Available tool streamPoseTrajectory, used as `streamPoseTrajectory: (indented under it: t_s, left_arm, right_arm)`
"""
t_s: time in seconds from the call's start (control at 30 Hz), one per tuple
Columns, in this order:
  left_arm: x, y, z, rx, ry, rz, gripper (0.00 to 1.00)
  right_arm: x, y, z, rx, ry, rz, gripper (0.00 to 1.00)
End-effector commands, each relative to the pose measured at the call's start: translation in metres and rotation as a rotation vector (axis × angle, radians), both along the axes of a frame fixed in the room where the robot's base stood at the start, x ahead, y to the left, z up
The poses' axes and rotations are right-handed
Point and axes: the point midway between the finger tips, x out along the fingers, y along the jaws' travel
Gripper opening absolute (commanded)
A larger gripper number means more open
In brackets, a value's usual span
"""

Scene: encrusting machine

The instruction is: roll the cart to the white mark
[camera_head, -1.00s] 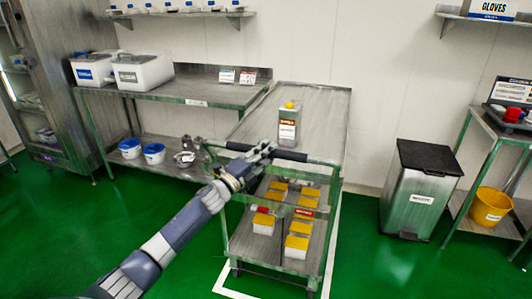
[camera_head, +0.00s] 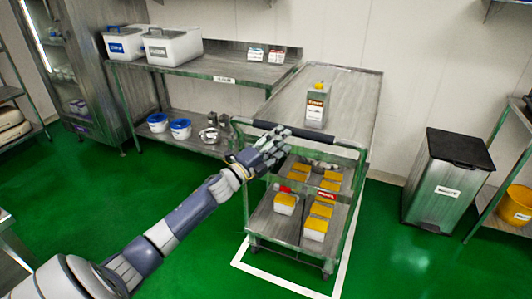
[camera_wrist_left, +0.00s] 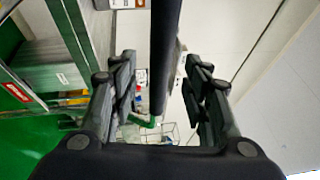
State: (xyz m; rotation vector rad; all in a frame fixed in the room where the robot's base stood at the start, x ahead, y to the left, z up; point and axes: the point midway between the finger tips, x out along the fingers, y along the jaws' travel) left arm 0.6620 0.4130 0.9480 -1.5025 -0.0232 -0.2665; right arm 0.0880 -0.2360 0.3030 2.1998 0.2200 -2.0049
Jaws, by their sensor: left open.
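The metal cart (camera_head: 262,225) has green posts, a black handle bar (camera_head: 338,143) and a lower shelf of yellow-topped containers (camera_head: 316,228). The white mark (camera_head: 285,284) is an outline on the green floor; its visible front and right sides run around the cart's base, and the rest is hidden. My left gripper (camera_head: 283,141) is at the handle's left half. In the wrist view the gripper (camera_wrist_left: 160,62) is open, with the handle (camera_wrist_left: 165,40) running between its two fingers. I cannot tell whether they touch it. My right gripper is out of view.
A steel table (camera_head: 215,68) with two white bins stands behind left, with blue-lidded tubs (camera_head: 180,128) below. A grey trash bin (camera_head: 447,185) stands right of the cart. Green floor is open in front and on both sides.

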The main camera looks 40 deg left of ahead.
Motion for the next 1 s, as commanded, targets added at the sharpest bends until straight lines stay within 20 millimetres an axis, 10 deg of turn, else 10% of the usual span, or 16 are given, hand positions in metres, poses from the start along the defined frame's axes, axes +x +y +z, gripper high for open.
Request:
streamPoseTrajectory:
  t_s: [0.4, 1.0]
  left_arm:
    - [-0.053, 0.008, -0.011, 0.0, 0.002, -0.001, 0.44]
    - [-0.061, 0.01, -0.012, 0.0, 0.001, -0.001, 0.44]
  right_arm:
    - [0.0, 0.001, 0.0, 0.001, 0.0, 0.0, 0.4]
    - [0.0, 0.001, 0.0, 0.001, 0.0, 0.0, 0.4]
